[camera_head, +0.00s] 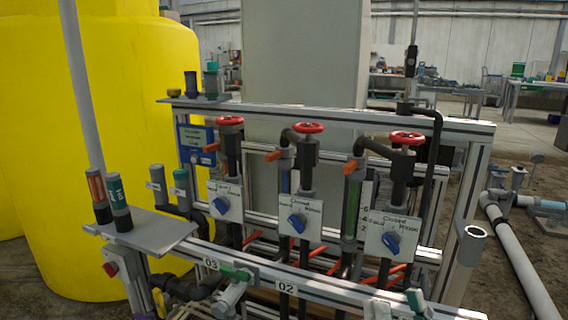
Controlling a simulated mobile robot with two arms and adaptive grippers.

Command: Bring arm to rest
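I make out neither of my grippers in the head view, and no arm of mine shows clearly. The skid frame (330,118) of aluminium profiles stands in front of me. It carries three red handwheels: the left one (230,120), the middle one (308,127) and the right one (407,138). Below them are white plates with blue knobs: the left knob (221,205), the middle knob (297,223) and the right knob (391,243). Nothing visible touches these controls.
A large yellow tank (140,90) stands at the left. A green-handled valve (235,272) sits low in front. A white pipe (522,265) runs along the floor at the right. Workbenches stand far back.

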